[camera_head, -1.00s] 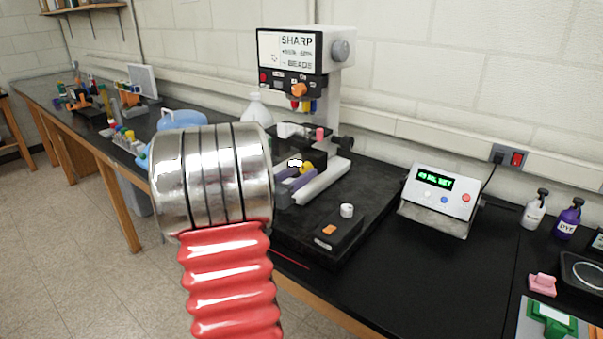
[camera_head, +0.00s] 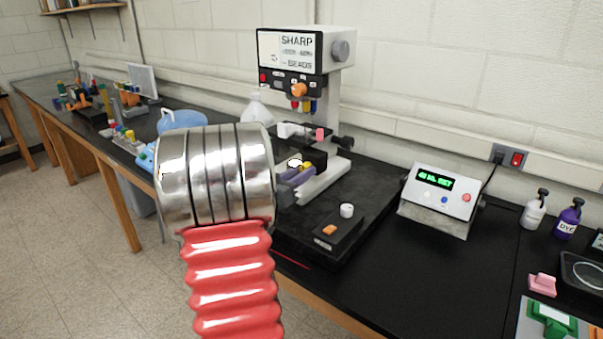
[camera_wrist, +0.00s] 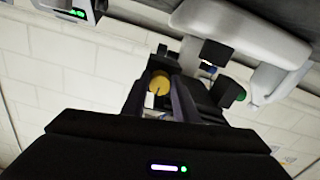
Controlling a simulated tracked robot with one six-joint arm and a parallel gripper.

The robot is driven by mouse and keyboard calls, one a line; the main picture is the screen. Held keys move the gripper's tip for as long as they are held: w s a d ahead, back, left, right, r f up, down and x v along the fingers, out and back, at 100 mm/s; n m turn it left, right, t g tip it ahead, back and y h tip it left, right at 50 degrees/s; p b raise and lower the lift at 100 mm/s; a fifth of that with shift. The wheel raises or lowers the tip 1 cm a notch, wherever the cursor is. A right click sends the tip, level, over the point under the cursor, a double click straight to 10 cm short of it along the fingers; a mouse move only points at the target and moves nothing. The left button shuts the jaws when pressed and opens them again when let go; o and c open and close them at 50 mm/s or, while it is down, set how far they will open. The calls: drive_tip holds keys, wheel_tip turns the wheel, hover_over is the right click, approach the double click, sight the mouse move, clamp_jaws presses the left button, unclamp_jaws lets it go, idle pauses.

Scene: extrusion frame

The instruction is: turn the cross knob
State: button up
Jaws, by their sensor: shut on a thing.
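A yellow knob, the likely cross knob (camera_head: 308,166), sits low on the bench machine, beside its stage. Only a small part of it shows in the head view. In the wrist view the knob (camera_wrist: 159,83) is a round yellow piece between my fingers; its cross shape cannot be made out. My gripper (camera_head: 298,173) has purple-grey fingers and reaches the knob from the front left. In the wrist view my gripper (camera_wrist: 161,93) is shut on the knob, with one dark finger on each side. My silver and red arm hides the area left of the machine.
The white machine (camera_head: 341,70) has an orange knob (camera_head: 299,90) on its front. A white knob (camera_head: 347,210) stands on its black base. A control box (camera_head: 440,198) with a green display stands to the right. Black bench top is free between them.

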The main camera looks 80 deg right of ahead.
drive_tip(key=shift+m, duration=0.3)
drive_tip(key=m, duration=1.3)
idle(0.3)
idle(0.5)
drive_tip(key=o, duration=1)
drive_tip(key=shift+o, duration=0.2)
drive_tip(key=shift+w, duration=0.1)
